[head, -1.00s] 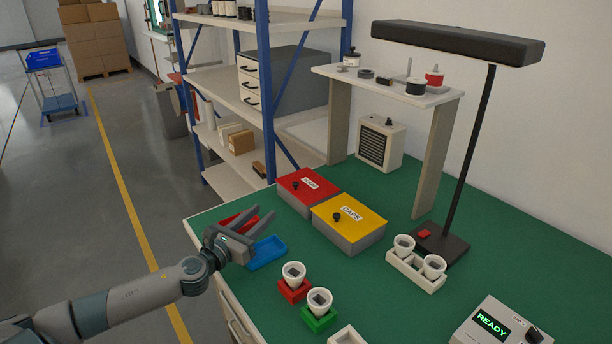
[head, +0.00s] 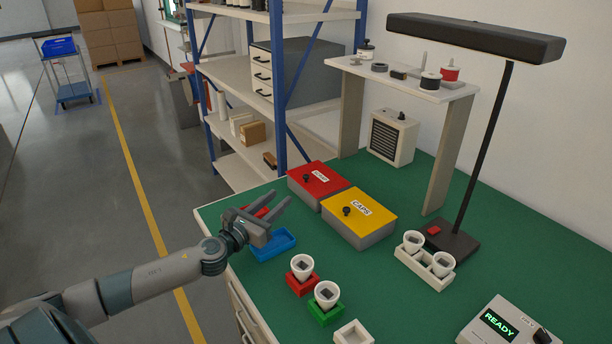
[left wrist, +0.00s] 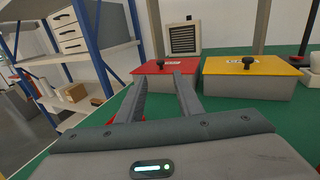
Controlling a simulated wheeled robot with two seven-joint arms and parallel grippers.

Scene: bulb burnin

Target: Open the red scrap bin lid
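The red scrap bin (head: 316,186) stands on the green bench with its red lid closed and a black knob on top. It also shows in the left wrist view (left wrist: 178,72), just ahead of the fingertips. My left gripper (head: 283,202) is open and empty, its two fingers apart and pointing at the bin. In the head view it hovers over the left edge of the bench, left of the bin and apart from it. My right gripper is not in view.
A yellow-lidded caps box (head: 358,217) stands right beside the red bin. A blue tray (head: 272,246) and a red tray lie under my left gripper. Red (head: 302,281) and green (head: 327,311) holders with white cups stand nearer. A black lamp (head: 452,243) stands at right.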

